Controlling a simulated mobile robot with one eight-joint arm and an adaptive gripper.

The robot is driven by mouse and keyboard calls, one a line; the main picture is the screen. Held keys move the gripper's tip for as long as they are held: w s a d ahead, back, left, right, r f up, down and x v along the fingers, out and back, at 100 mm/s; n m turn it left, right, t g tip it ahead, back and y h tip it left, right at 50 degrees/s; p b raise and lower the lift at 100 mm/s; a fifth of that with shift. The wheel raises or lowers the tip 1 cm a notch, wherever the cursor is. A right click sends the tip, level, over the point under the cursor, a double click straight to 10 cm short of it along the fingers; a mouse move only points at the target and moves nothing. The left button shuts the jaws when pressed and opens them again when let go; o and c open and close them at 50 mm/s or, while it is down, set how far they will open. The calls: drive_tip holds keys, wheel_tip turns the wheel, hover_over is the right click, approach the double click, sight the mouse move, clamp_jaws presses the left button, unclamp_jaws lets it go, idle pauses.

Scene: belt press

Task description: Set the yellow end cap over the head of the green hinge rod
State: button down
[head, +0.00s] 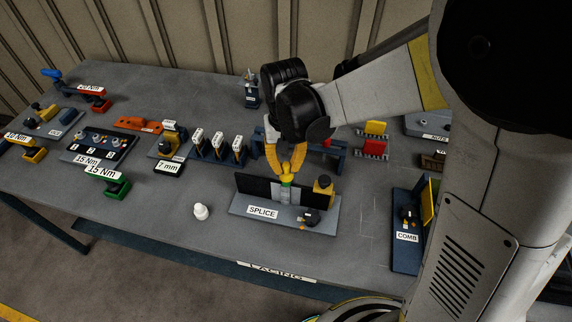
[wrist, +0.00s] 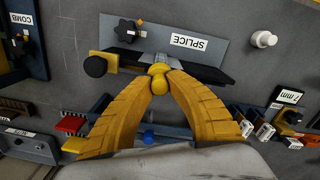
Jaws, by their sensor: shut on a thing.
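My gripper (head: 287,168) is shut on the yellow end cap (wrist: 158,84), which shows as a rounded yellow piece between the orange fingertips (wrist: 159,72) in the wrist view. In the head view the cap is above the SPLICE fixture (head: 240,207), near the middle of its dark upright plates. A small green piece, apparently the head of the green hinge rod (head: 287,180), shows just below the cap. I cannot tell whether the cap touches it or sits around it. The wrist view hides the green behind the cap and fingertips.
The SPLICE fixture carries a black knob on a yellow block (head: 323,184) and a black star knob (head: 310,216). A white bottle-like piece (head: 201,212) stands front left. The COMB fixture (head: 406,256) is at right. Labelled tool racks (head: 218,154) stand behind left. The front left table is clear.

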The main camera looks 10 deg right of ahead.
sight(286, 164)
drive_tip(key=shift+f+b, duration=1.1)
drive_tip(key=shift+b, duration=0.1)
idle(2.7)
drive_tip(key=shift+r+p, duration=0.3)
drive_tip(key=shift+r, duration=0.2)
drive_tip(key=shift+r+p, duration=1.75)
drive_tip(key=shift+r, duration=0.6)
